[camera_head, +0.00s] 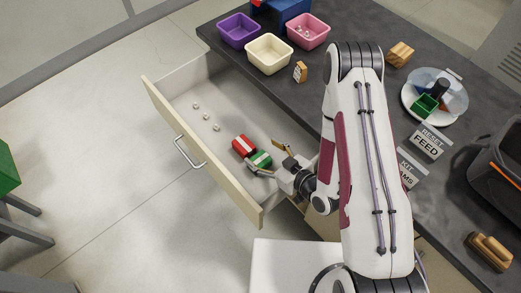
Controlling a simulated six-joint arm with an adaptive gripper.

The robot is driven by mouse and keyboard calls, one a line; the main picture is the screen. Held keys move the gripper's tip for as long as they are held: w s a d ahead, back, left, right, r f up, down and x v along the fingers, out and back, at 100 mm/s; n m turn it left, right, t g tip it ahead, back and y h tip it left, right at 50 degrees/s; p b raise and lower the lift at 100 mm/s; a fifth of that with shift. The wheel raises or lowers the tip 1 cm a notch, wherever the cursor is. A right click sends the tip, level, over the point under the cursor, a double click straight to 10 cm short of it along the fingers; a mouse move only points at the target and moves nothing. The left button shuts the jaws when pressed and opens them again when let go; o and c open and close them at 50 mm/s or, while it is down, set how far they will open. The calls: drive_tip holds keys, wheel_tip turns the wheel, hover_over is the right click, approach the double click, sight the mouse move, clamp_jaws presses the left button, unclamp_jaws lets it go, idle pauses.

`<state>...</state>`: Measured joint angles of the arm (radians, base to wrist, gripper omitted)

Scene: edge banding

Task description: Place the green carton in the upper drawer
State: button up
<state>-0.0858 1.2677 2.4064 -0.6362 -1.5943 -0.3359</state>
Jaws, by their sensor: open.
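The upper drawer (182,92) is pulled out from the dark table. A green carton (261,160) with a white stripe appears inside it, near its right end. A red carton (243,146) with a white stripe is close beside it, up and to the left. My gripper (271,160) is open over the right part of the drawer, with its fingers either side of the green carton's right end. I cannot tell whether the fingers touch the carton. The arm hides the drawer's far right corner.
Several small white pieces (205,115) lie in the drawer. Purple (238,29), cream (269,54) and pink (308,31) bins stand on the table (232,53). A plate (411,104) with a small green box (426,106) is right of my arm.

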drive_tip(key=shift+v, duration=2.7)
drive_tip(key=shift+w+r, duration=0.1)
